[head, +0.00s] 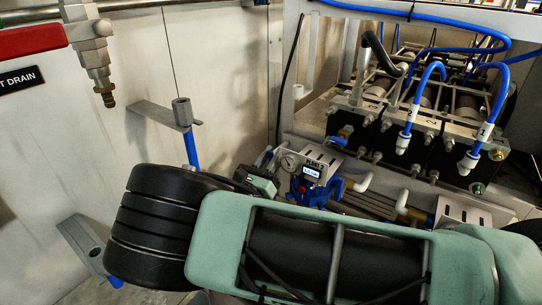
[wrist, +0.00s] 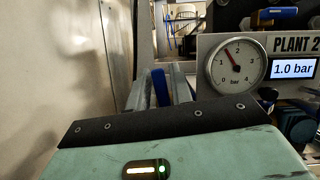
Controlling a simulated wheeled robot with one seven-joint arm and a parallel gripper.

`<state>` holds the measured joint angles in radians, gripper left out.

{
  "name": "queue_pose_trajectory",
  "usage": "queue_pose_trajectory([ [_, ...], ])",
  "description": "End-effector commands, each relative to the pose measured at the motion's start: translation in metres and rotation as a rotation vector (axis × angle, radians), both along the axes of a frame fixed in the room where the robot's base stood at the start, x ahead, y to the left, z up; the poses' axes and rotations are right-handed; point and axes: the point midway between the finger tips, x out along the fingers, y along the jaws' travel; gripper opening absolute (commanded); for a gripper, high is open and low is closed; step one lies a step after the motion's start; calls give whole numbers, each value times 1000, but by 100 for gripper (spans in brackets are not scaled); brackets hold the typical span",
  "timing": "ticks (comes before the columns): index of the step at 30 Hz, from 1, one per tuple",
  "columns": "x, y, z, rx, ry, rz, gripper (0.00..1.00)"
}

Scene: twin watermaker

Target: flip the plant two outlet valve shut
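The Plant 2 panel (head: 318,166) stands at the middle of the head view, with a gauge and a lit display. In the wrist view the panel (wrist: 298,45) is at the right and its display reads 1.0 bar. A blue bar (wrist: 160,88), perhaps the outlet valve's handle, stands upright in the wrist view. My gripper (wrist: 161,80) points at it, with grey fingers on either side of it. I cannot tell whether the fingers touch it. In the head view my forearm and wrist hide most of the gripper and the valve.
The pressure gauge (wrist: 237,58) is close to the right of my fingers. A pale wall (head: 220,70) lies to the left, with a metal bracket (head: 160,115) and a brass-tipped fitting (head: 97,60). Blue hoses (head: 430,75) and membrane vessels are at the back right.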

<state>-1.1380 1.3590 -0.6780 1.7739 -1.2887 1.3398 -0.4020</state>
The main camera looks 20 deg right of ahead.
Motion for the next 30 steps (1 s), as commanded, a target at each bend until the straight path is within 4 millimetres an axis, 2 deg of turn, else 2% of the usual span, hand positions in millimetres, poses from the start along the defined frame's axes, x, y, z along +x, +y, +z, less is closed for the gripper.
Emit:
queue_pose_trajectory([
  [1, 0, 0, 0, 0, 0, 0, 16],
  [3, 0, 0, 0, 0, 0, 0, 0],
  [8, -1, 0, -1, 4, -6, 0, 0],
  [15, -6, -4, -1, 96, -132, -2, 0],
  [22, -6, -4, 0, 98, -134, -2, 0],
  [23, -6, -4, 0, 98, -134, -2, 16],
  [24, -6, -4, 0, 98, -133, -2, 22],
  [30, -6, -4, 0, 98, -133, -2, 22],
])
